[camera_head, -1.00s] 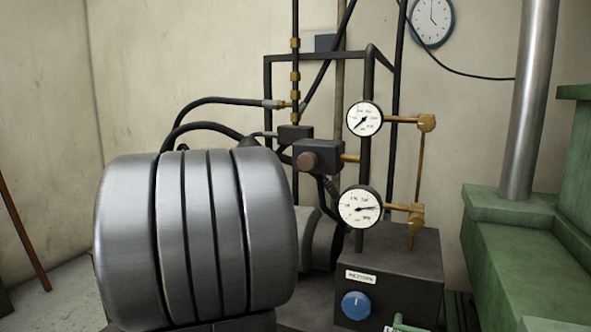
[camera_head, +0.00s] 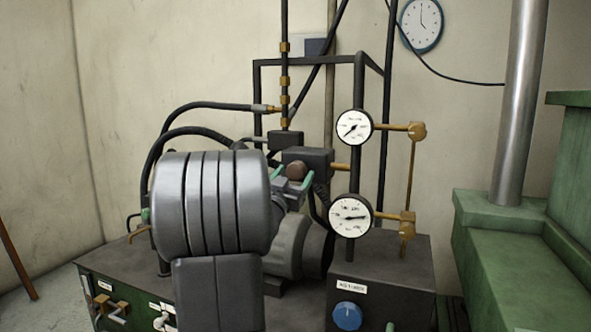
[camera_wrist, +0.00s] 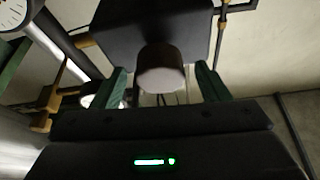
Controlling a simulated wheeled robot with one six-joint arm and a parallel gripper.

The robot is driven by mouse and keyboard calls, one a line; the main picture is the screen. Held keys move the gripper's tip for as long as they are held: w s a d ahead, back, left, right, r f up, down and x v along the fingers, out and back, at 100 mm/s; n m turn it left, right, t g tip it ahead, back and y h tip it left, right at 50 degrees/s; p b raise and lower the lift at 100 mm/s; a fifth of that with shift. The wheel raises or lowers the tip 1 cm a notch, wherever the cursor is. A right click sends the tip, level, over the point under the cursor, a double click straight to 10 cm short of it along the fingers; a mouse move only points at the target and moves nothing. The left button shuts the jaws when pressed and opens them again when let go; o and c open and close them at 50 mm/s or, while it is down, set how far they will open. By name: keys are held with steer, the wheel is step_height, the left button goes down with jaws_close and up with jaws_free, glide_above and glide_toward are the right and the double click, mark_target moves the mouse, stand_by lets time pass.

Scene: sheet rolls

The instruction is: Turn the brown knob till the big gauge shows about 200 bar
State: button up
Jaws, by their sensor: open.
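The brown knob (camera_head: 296,171) sits on the front of a dark valve block (camera_head: 318,158). In the wrist view the knob (camera_wrist: 161,70) lies between the two green fingers of my gripper (camera_wrist: 162,82), with a gap on each side. In the head view my gripper (camera_head: 292,185) is open, its green fingertips at either side of the knob's lower part. The big gauge (camera_head: 350,216) is the lower white dial; its needle points right, but its numbers are too small to read surely.
A smaller gauge (camera_head: 354,127) is above the big one. A blue knob (camera_head: 347,316) is on the dark box (camera_head: 380,290) below. Brass pipes (camera_head: 412,180) stand right of the gauges. Black hoses (camera_head: 205,104) run left of the block. A green machine (camera_head: 500,240) stands at right.

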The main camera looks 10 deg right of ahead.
steer(key=shift+x, duration=0.85)
steer(key=shift+c, duration=0.4)
steer(key=c, duration=0.9)
steer(key=shift+a+m+g+h+b, duration=0.1)
steer(key=shift+m+g+h+b, duration=0.35)
steer(key=shift+m, duration=1.05)
steer(key=o, duration=1)
steer(key=b+v, duration=0.2)
steer(key=v, duration=1.1)
steer(key=shift+s+a+f+b, duration=0.2)
steer(key=shift+s+a+b, duration=0.05)
steer(key=shift+b, duration=0.1)
steer(key=shift+w+d, duration=0.1)
